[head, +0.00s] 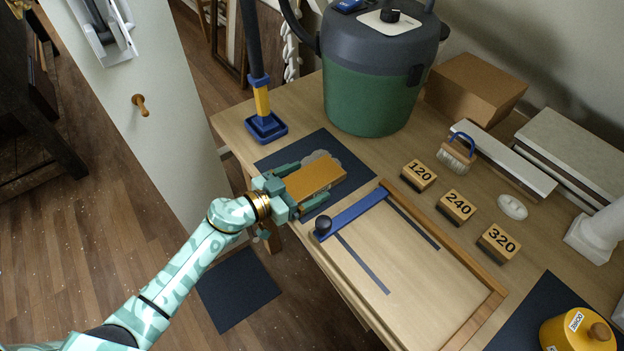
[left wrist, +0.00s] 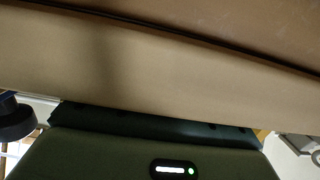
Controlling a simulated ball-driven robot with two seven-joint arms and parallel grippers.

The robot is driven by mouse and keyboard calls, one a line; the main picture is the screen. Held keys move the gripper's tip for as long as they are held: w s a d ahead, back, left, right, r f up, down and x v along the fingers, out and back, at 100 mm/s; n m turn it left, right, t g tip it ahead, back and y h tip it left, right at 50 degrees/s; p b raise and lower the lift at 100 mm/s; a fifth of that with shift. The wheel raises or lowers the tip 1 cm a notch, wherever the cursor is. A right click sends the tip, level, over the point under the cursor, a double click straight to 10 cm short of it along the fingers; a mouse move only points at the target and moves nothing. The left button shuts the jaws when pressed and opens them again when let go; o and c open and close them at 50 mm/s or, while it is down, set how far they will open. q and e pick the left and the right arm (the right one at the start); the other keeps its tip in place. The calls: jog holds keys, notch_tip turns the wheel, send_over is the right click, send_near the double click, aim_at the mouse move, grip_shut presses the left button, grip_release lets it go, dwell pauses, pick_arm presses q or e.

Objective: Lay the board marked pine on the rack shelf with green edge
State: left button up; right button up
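My left gripper (head: 315,185) is over the dark mat at the table's near left corner. Its teal fingers lie on both sides of an orange-brown block (head: 318,177) and look shut on it. In the left wrist view a tan and brown surface with a dark line (left wrist: 160,45) fills the top, close to the gripper. I see no "pine" marking on the block; I cannot tell whether it is the board. No rack shelf with a green edge shows. My right gripper is not in view.
A blue-barred wooden frame (head: 352,215) lies right of the gripper. Blocks marked 120 (head: 418,175), 240 (head: 456,207) and 320 (head: 498,243) stand beyond it. A green canister (head: 368,105) and blue-footed post (head: 265,127) stand behind. A yellow pot (head: 566,335) is at lower right.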

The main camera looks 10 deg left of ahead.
pick_arm(q)
jog(key=c, duration=1)
jog(key=shift+o, duration=0.2)
